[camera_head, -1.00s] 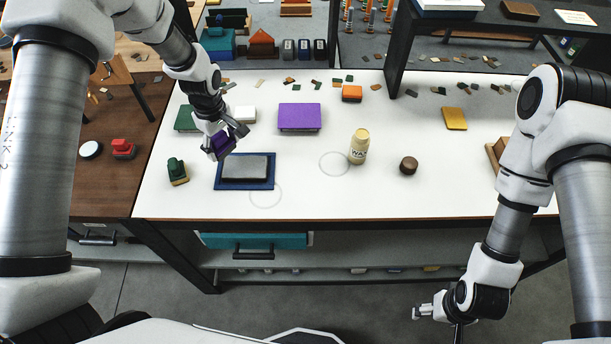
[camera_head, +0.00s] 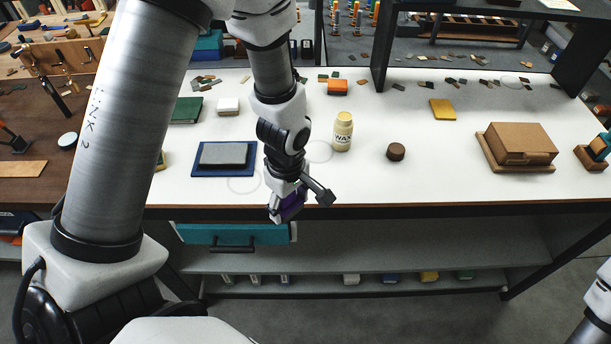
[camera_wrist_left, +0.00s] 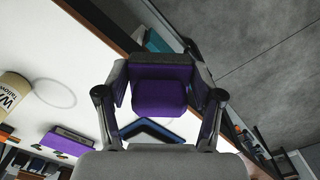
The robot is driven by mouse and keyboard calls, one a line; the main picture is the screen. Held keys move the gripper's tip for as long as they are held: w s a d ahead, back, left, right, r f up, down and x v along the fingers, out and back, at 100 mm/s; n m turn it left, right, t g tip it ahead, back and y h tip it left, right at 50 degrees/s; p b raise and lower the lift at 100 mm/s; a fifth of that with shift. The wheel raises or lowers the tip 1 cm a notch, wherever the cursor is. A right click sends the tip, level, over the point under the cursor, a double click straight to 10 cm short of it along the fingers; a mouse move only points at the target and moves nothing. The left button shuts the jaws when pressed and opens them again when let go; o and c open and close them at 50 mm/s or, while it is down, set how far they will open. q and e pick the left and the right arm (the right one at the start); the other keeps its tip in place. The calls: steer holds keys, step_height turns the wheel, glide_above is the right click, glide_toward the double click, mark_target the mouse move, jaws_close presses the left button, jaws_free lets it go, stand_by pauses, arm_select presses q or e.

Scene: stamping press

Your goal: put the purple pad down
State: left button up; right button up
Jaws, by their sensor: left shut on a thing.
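The purple pad (camera_head: 290,206) is between the jaws of my left gripper (camera_head: 300,203), which is shut on it. In the head view it shows against the table's front edge, above the teal drawer, partly covered by the fingers. In the left wrist view the purple pad (camera_wrist_left: 158,95) fills the space between the two fingers, and the table edge runs behind it. How high it hangs is hard to tell. A second purple block (camera_wrist_left: 72,140) lies on the table in the wrist view; my arm hides it in the head view. My right gripper is out of view.
On the white table (camera_head: 430,180) are a grey block in a blue tray (camera_head: 197,168), a wax bottle (camera_head: 343,132), a brown round piece (camera_head: 396,151) and a cardboard-coloured box (camera_head: 518,143). The front right of the table is clear. A teal drawer (camera_head: 235,234) is below.

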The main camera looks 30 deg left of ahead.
arm_select(q)
steer(key=w+a+p, duration=0.1)
steer(key=w+a, duration=0.1)
steer(key=w, duration=0.2)
steer(key=w+a+p, duration=0.2)
steer(key=w+a, duration=0.1)
steer(key=w, duration=0.2)
steer(key=w+a+f+p, duration=0.1)
steer(key=w+a+p, duration=0.1)
steer(key=w, duration=0.2)
steer(key=shift+w+a+f, duration=0.1)
steer(key=shift+w+a, duration=0.05)
steer(key=shift+w, duration=0.15)
steer(key=f+p, duration=0.2)
steer(key=f, duration=0.1)
steer(key=shift+w+a+f, duration=0.2)
steer(key=shift+w+f, duration=0.05)
steer(key=shift+w, duration=0.15)
steer(key=shift+f, duration=0.25)
steer(key=o, duration=1)
steer(key=shift+r, duration=0.1)
steer(key=shift+w+r+b, duration=0.1)
steer(key=shift+r+b, duration=0.2)
steer(key=shift+b, duration=0.1)
step_height(320, 180, up, 11)
steer(key=b, duration=0.3)
steer(key=shift+r, duration=0.2)
